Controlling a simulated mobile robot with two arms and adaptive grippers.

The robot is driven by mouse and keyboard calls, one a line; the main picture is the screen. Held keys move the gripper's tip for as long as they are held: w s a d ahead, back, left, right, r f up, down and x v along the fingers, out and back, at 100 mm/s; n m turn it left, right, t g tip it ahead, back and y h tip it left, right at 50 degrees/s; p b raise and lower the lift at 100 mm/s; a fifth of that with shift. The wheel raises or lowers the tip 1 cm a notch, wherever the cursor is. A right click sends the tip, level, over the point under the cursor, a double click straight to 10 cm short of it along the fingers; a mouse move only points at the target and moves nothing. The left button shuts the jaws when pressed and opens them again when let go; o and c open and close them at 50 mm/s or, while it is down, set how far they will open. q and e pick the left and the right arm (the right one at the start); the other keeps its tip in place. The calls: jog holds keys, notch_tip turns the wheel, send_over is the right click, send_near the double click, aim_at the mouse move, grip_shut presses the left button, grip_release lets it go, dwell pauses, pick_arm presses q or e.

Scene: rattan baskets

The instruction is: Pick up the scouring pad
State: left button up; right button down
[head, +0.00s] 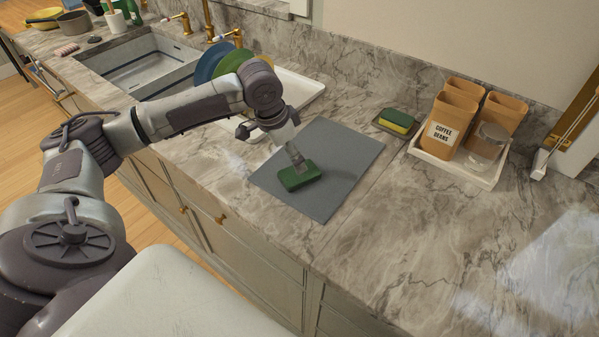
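A dark green scouring pad (301,179) is on the grey mat (335,146) on the counter, near the mat's left front part. My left gripper (299,163) points down at the pad from above, its fingertips at the pad's top back edge. Whether the fingers grip the pad or only touch it, I cannot tell. The pad seems to rest on the mat. My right gripper is not in view.
A green and yellow sponge (398,119) lies on a small dark tray right of the mat. A white tray (456,169) holds orange canisters (449,124) and a glass jar (485,146). Colored plates (212,65) stand by the sink (146,64). The right front counter (410,240) is clear.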

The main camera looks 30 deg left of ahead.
aim_at(294, 175)
pick_arm(q)
jog(key=shift+w+x, duration=0.25)
jog(key=shift+x, duration=0.95)
jog(key=shift+w+f+p, duration=0.1)
jog(key=shift+f+p, duration=0.25)
jog(key=shift+f, duration=0.1)
jog(key=p+x, duration=0.1)
jog(key=x, duration=0.2)
jog(key=shift+w+f, duration=0.1)
jog(key=shift+f, duration=0.2)
jog(key=shift+w+f, duration=0.1)
jog(key=shift+f, duration=0.15)
jog(key=c, duration=0.6)
jog(key=shift+c, duration=1.3)
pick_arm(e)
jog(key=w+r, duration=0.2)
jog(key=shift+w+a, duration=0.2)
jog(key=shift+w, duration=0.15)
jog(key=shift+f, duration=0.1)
